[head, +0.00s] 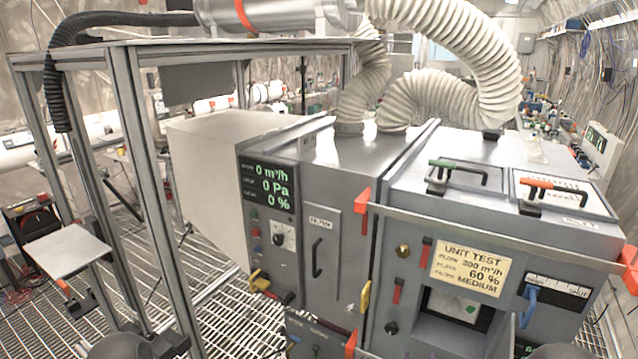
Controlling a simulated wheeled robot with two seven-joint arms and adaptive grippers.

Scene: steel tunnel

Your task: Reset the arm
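Neither of my grippers can be made out in the head view. A dark rounded shape at the bottom edge, left of centre, may be part of my own arm; no fingers show on it. The grey test machine (330,190) stands in front of me, with a green-lit display (270,187), a green handle (458,170) and an orange handle (553,186) on top. A yellow "UNIT TEST" label (470,268) is on its front, above a recessed opening with a small gauge (455,305). A blue lever (529,306) sits by a slider scale (555,292).
A metal frame (137,190) stands on the left, near a small flat plate (66,248). White ribbed hoses (440,95) rise from the machine. Red-tipped bars (490,238) run along its front. The grated floor (240,325) shows between frame and machine.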

